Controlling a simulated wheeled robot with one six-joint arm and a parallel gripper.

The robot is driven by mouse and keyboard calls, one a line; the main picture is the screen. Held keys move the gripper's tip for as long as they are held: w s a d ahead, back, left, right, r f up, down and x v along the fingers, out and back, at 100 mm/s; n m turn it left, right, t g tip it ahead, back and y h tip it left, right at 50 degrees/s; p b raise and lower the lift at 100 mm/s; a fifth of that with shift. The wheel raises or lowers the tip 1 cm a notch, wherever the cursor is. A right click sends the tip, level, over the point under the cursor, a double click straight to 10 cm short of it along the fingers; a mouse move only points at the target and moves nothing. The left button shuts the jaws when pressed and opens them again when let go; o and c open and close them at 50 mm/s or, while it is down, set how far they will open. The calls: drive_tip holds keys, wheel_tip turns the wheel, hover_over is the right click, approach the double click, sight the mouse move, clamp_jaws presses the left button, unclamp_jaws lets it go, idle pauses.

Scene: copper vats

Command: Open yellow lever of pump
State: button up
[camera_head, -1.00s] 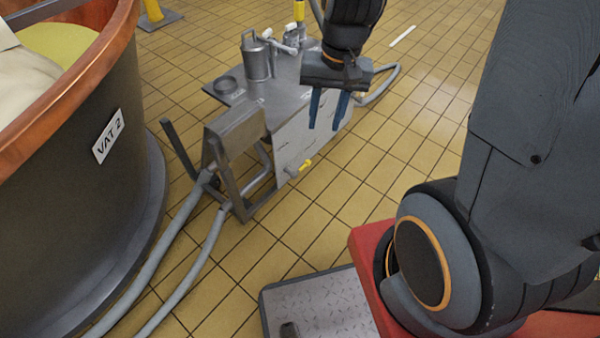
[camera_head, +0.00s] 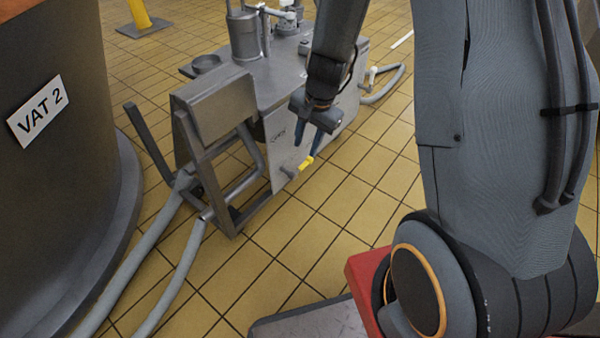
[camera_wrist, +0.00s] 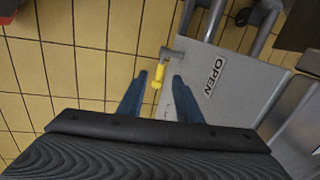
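The pump is a grey metal unit (camera_head: 250,185) on the tiled floor, with a flat side panel (camera_head: 285,152). The yellow lever (camera_head: 305,164) sits on a grey pipe stub low on that panel. My gripper (camera_head: 313,148) is open and points down in front of the panel, close to the lever. In the wrist view my gripper (camera_wrist: 160,75) has its fingers on either side of the lever; I cannot tell whether either touches it.
A large vat marked VAT 2 (camera_head: 40,110) stands at the left. Grey hoses (camera_head: 145,250) run from the pump frame toward the lower left. A metal can (camera_head: 243,35) stands on the pump top. The tiled floor (camera_head: 300,235) in front of the panel is clear.

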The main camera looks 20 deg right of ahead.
drive_tip(key=b, duration=0.2)
approach(301, 167)
drive_tip(key=shift+m, duration=0.4)
drive_tip(key=shift+w+a+f+b, duration=0.15)
drive_tip(key=shift+f+b, duration=0.6)
drive_tip(key=shift+f, duration=0.55)
drive_tip(key=shift+w+a+f+b, duration=0.2)
drive_tip(key=shift+f+b, duration=0.6)
drive_tip(key=shift+f, duration=0.5)
drive_tip(key=shift+w+a+f+b, duration=0.15)
drive_tip(key=shift+f+b, duration=0.6)
drive_tip(key=shift+f, duration=0.5)
clamp_jaws()
